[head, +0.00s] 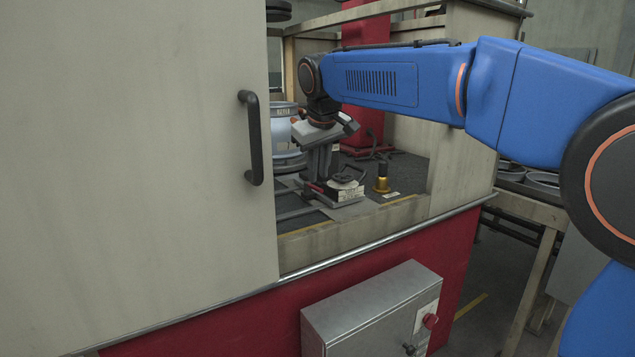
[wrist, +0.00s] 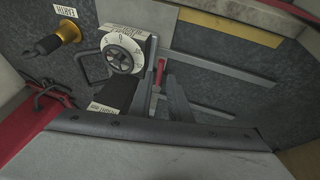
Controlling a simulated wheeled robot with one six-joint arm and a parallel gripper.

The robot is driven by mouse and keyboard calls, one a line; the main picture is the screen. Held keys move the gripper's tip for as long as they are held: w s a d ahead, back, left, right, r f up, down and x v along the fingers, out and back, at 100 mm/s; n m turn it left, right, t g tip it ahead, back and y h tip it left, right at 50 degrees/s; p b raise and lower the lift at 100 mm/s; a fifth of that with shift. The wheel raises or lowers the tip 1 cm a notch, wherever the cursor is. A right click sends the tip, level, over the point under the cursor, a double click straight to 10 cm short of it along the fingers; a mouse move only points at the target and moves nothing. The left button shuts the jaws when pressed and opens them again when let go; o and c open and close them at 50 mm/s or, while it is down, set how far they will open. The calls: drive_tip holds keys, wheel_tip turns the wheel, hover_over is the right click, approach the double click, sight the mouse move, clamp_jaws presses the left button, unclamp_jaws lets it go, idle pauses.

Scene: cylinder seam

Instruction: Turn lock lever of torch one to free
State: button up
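My gripper (head: 321,168) points down inside the cabinet opening, above a small fixture with a pale labelled base (head: 346,193). In the wrist view my two grey fingers (wrist: 162,88) stand apart with a gap between them. A narrow red lever (wrist: 160,73) shows in that gap; I cannot tell whether a finger touches it. Its red part also shows low by the fixture in the head view (head: 316,187). A white round dial (wrist: 124,54) with a dark centre sits beside the fingers, with printed labels around it. The label text naming the torch is not readable.
A brass fitting with a black top (head: 382,180) stands to the right, beside an EARTH label (wrist: 65,11). A blue-grey cylinder (head: 285,135) stands behind left. The cabinet door with black handle (head: 252,138) and the front sill (head: 350,226) border the opening.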

sight(317, 189)
drive_tip(key=shift+x, duration=2.15)
clamp_jaws()
